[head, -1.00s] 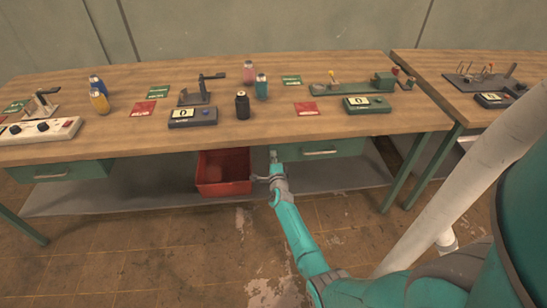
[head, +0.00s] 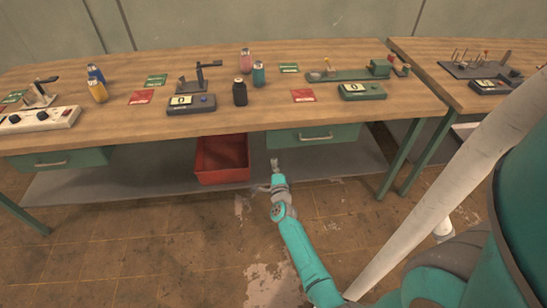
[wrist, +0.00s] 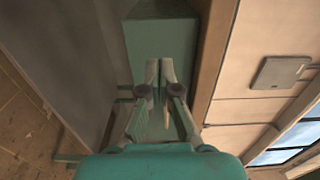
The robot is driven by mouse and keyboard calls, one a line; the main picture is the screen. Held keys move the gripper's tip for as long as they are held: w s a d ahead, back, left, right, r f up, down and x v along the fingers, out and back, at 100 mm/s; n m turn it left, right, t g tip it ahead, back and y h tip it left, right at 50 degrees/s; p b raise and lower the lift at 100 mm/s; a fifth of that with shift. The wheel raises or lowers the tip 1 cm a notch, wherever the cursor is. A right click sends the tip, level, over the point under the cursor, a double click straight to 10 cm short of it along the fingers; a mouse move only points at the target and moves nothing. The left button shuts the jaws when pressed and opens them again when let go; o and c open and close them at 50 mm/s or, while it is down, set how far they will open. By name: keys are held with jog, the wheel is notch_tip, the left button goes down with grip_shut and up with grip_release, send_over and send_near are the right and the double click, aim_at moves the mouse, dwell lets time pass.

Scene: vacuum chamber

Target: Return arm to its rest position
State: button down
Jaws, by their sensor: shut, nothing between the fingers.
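My gripper (head: 275,163) is at the end of my teal arm, in front of the workbench (head: 330,112) and just below its top edge. It is near the green drawer (head: 313,136) with the pale handle, apart from it as far as I can tell. In the wrist view my gripper (wrist: 160,64) has its two fingertips together with nothing between them. The wrist view faces a green block-shaped surface under the bench. The arm reaches forward and slightly left from the lower right of the head view.
A red bin (head: 221,159) stands on the grey lower shelf (head: 110,184), left of my gripper. Bottles, scales and cards stand on the bench top. A second bench (head: 425,66) is at the right. The floor (head: 180,255) in front is clear.

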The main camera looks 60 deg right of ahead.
jog(key=shift+s+a, duration=0.45)
jog(key=shift+a, duration=0.1)
jog(key=s+a+n+t+y, duration=0.15)
jog(key=s+a+n, duration=0.3)
jog(key=a, duration=0.45)
jog(key=s+a+n+t+y, duration=0.1)
jog(key=s+a+n+y, duration=0.25)
jog(key=s+a, duration=0.4)
jog(key=s+a+n+t+y, duration=0.1)
jog(key=s+a+n, duration=0.3)
jog(key=a, duration=0.7)
jog(key=s+a+r+n+y, duration=0.3)
jog(key=s+a+r+n, duration=0.4)
jog(key=s+r+n, duration=0.1)
jog(key=s+a+r+n+y, duration=0.4)
jog(key=s+a+r+n, duration=0.3)
jog(key=s+r, duration=0.2)
jog(key=shift+s+r+n+y, duration=0.3)
jog(key=shift+s+r+n, duration=0.1)
jog(key=shift+s, duration=0.45)
jog(key=shift+a+g, duration=0.1)
jog(key=shift+g, duration=0.15)
